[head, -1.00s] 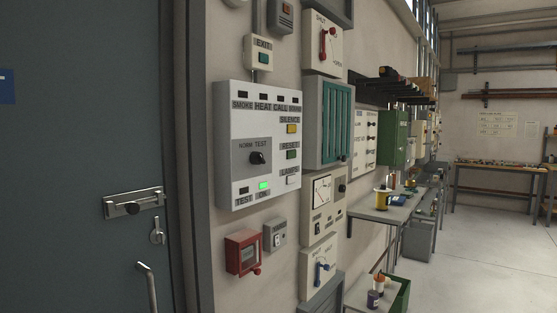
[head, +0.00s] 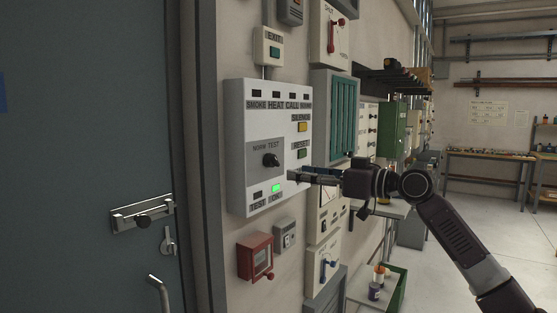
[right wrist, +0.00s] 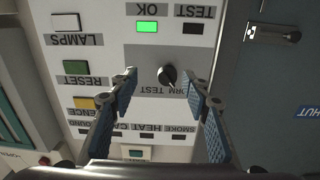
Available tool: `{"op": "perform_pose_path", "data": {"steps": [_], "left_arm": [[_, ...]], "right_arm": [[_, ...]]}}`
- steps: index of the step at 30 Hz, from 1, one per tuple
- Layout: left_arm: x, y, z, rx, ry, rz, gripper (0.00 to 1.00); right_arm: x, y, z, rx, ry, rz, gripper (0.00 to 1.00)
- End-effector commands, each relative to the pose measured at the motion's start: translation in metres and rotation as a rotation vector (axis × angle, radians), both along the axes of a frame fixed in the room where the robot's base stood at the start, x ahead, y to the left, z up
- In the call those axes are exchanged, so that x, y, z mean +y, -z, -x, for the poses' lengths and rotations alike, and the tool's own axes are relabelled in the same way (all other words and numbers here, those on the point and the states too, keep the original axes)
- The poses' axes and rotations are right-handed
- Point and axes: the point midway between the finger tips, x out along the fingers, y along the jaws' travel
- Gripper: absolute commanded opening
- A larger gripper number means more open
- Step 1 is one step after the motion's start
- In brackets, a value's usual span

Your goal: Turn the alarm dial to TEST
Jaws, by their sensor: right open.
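The alarm dial (head: 271,160) is a black knob on a grey plate of the white alarm panel (head: 238,140), under the words NORM and TEST. I cannot tell which word it points at. My right gripper (head: 292,177) is in front of the panel, just right of and below the dial, with its arm coming from the lower right. In the right wrist view the picture is upside down. The dial (right wrist: 167,76) shows between the two open blue-padded fingers, beyond their tips, with nothing held. The left gripper is not in view.
The green OK light (head: 279,188) is lit. A yellow SILENCE button (head: 303,127) and a green RESET button (head: 302,153) are right of the dial. A red call box (head: 255,257) is below. A blue-grey door (head: 80,150) with a latch (head: 142,214) is at left.

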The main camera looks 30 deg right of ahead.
Motion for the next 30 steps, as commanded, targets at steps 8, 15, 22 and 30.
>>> {"op": "perform_pose_path", "data": {"steps": [8,15,22,30], "left_arm": [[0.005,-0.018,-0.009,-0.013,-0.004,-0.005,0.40],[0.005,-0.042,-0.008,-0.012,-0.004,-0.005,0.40],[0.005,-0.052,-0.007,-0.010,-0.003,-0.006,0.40],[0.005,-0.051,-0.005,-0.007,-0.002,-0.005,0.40]], "right_arm": [[0.017,-0.028,-0.002,-0.026,-0.034,0.011,0.44],[0.031,-0.029,-0.036,-0.027,-0.032,0.009,0.44],[0.038,-0.025,-0.057,-0.026,-0.029,0.010,0.44],[0.039,-0.022,-0.059,-0.026,-0.029,0.012,0.44]]}}
